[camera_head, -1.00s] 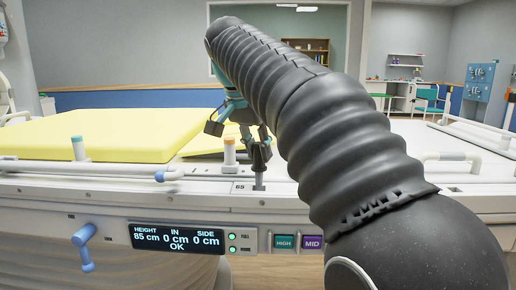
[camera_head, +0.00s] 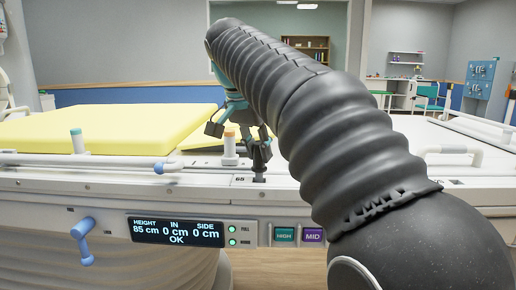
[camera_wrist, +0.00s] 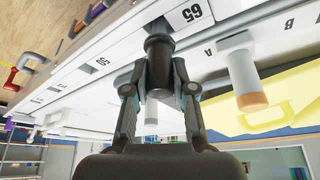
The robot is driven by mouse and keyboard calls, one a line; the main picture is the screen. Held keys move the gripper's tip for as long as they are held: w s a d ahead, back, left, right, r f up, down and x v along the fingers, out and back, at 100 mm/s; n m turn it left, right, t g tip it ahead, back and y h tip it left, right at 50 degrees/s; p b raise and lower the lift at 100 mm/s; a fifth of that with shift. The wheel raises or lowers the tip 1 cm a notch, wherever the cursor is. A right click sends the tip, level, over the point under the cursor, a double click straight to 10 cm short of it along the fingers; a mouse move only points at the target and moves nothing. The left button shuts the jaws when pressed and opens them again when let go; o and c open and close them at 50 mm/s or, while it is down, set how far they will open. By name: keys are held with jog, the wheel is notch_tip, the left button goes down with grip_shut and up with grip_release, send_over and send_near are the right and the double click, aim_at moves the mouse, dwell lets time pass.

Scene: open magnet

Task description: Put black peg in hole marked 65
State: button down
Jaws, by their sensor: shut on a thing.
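The black peg (camera_head: 259,170) stands roughly upright at the rail beside the 65 label (camera_head: 240,180) in the head view. The 65 label also shows in the wrist view (camera_wrist: 191,14), just right of the lower end of the peg (camera_wrist: 158,48). My gripper (camera_head: 261,142) is shut on the upper part of the peg. In the wrist view, its fingers (camera_wrist: 160,88) lie on both sides of the peg. The hole itself is hidden behind the peg, and I cannot tell how deep the peg sits.
A white post with an orange top (camera_head: 230,148) stands close left of my gripper. A yellow pad (camera_head: 100,128) lies behind the rail. A display (camera_head: 177,231) and a blue lever (camera_head: 83,235) are on the front panel. White handrails run along the edge.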

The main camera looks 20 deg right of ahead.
jog(key=shift+f+b, duration=0.7)
jog(key=shift+f, duration=0.35)
jog(key=c, duration=0.9)
grip_release()
